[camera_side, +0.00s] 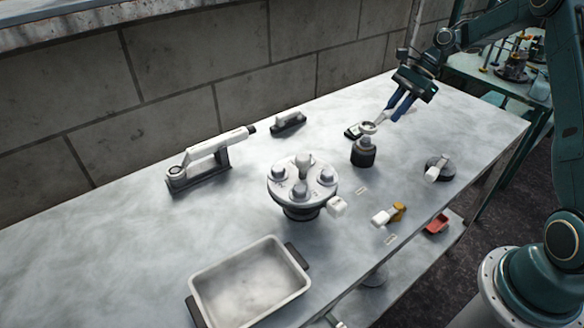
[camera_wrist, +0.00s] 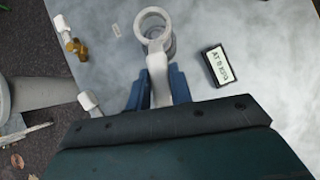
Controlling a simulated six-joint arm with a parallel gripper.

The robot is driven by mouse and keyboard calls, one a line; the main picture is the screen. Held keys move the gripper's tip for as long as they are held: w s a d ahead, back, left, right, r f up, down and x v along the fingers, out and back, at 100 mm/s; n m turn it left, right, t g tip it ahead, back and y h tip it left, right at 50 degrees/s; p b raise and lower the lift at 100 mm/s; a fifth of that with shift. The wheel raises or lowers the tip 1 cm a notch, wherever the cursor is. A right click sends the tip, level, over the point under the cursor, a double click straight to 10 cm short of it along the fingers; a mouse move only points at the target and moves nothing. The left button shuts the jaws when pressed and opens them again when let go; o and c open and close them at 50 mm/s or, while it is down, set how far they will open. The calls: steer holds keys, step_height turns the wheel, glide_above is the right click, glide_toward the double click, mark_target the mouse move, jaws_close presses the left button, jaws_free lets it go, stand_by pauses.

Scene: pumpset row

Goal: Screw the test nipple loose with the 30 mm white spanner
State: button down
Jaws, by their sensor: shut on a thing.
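My gripper (camera_side: 394,112) is shut on the white spanner (camera_wrist: 157,72), with its blue fingers on both sides of the handle. The spanner's ring end (camera_side: 368,127) points away from the gripper. A grey-topped fitting on a dark round base, apparently the test nipple (camera_side: 364,144), stands upright on the bench. The ring appears above and slightly behind its top in the side view, apart from it. In the wrist view the ring partly covers a grey round part (camera_wrist: 162,45) below.
A round flange (camera_side: 301,178) with several raised parts stands left of the nipple. A labelled dark block (camera_wrist: 216,66) lies close by. A white-and-black tool rests on a stand (camera_side: 203,178). A tray (camera_side: 205,279) is at the front; brass-and-white (camera_side: 398,210) and dark-and-white (camera_side: 438,163) pieces lie right.

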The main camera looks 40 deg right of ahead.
steer(key=shift+r, duration=0.6)
steer(key=shift+r, duration=0.15)
steer(key=shift+r, duration=1.55)
steer(key=shift+w+a+r, duration=0.15)
steer(key=shift+r, duration=0.75)
steer(key=w+a+n, duration=0.1)
steer(key=w+a, duration=0.2)
steer(key=a, duration=0.8)
steer(key=w+a+n+g+y, duration=0.1)
steer(key=w+a, duration=0.2)
steer(key=a, duration=0.9)
steer(key=w+a+n, duration=0.1)
steer(key=w+a, duration=0.2)
steer(key=a, duration=0.8)
steer(key=s+a+g+y, duration=0.1)
steer(key=s+a, duration=0.2)
steer(key=a, duration=1.3)
step_height(320, 180, down, 10)
steer(key=shift+s+a+f+n, duration=0.15)
steer(key=shift+a+n, duration=0.05)
steer(key=shift+n, duration=0.2)
